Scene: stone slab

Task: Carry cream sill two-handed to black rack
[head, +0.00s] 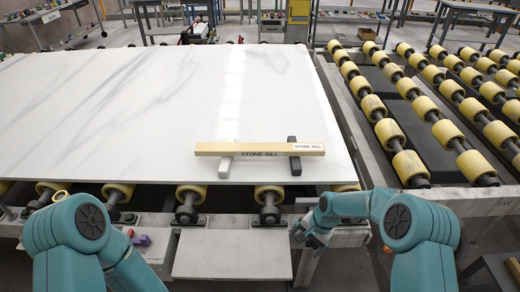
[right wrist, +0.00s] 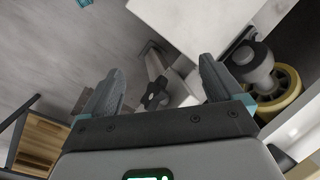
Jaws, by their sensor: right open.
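The cream sill (head: 230,149), a long bar marked STONE SILL, lies on the white marble slab (head: 150,90) near its front edge. I cannot tell which thing is the black rack. My right gripper (head: 302,238) is below and in front of the slab edge, apart from the sill. In the right wrist view its fingers (right wrist: 157,82) are spread with nothing held between them. My left arm shows at the lower left, but its gripper is out of the frame.
Yellow rollers (head: 410,165) run along the right side, and more stand under the slab's front edge. A pale block (head: 232,262) is in front, between my arms. Small red and purple items (head: 138,239) lie at the left. Most of the slab is bare.

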